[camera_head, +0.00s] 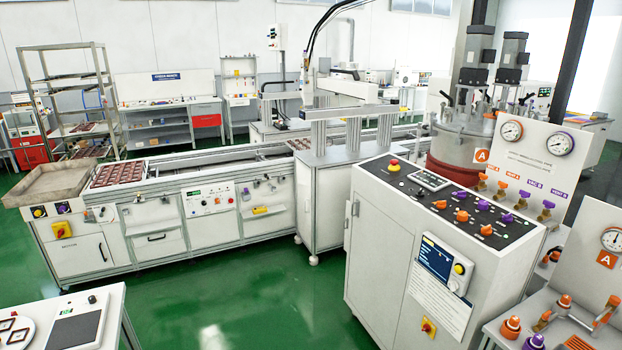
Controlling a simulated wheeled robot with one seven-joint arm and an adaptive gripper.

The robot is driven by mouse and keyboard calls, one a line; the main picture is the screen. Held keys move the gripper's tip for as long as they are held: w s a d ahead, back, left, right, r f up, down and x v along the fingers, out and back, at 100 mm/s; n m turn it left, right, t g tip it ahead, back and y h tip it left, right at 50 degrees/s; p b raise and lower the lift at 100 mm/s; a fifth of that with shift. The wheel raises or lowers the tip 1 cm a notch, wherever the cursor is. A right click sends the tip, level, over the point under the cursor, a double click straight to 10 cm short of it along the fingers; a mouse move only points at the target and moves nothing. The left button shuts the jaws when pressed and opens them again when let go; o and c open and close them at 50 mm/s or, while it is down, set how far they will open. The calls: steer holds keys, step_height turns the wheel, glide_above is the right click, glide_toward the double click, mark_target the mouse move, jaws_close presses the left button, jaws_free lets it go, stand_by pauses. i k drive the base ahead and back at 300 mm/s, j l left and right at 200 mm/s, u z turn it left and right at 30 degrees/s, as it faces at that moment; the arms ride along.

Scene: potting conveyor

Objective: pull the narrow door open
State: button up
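Several white doors show and I cannot tell which is the narrow one. The tall, slim cabinet front (308,215) under the gantry in the middle looks closed. The control cabinet at right has a tall front panel (380,250) with a dark upright handle (355,209) near its left edge; whether it stands slightly ajar is unclear. The conveyor front at left has a panel (82,256) with a small handle at its right edge, and it looks closed. My gripper is not in view.
Green floor (230,310) is open in front of the conveyor and the control cabinet. A white table (103,335) stands at the lower left. A bench with orange-capped fittings (565,325) is at the lower right. A grey tray (62,183) sits at the conveyor's left end.

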mark_target(302, 173)
steer(key=i+j+u, duration=0.3)
steer(key=i, duration=0.65)
steer(key=i+u, duration=0.3)
steer(key=i, duration=0.7)
steer(key=i+z, duration=0.25)
steer(key=i, duration=0.25)
steer(key=i+j+z, duration=0.25)
steer(key=i, duration=0.25)
steer(key=i+j+z, duration=0.25)
steer(key=i, duration=0.25)
steer(key=i+j+z, duration=0.25)
steer(key=i+j, duration=0.15)
steer(key=i+j+z, duration=0.9)
steer(key=j, duration=0.2)
steer(key=k+l, duration=0.05)
steer(key=k, duration=0.05)
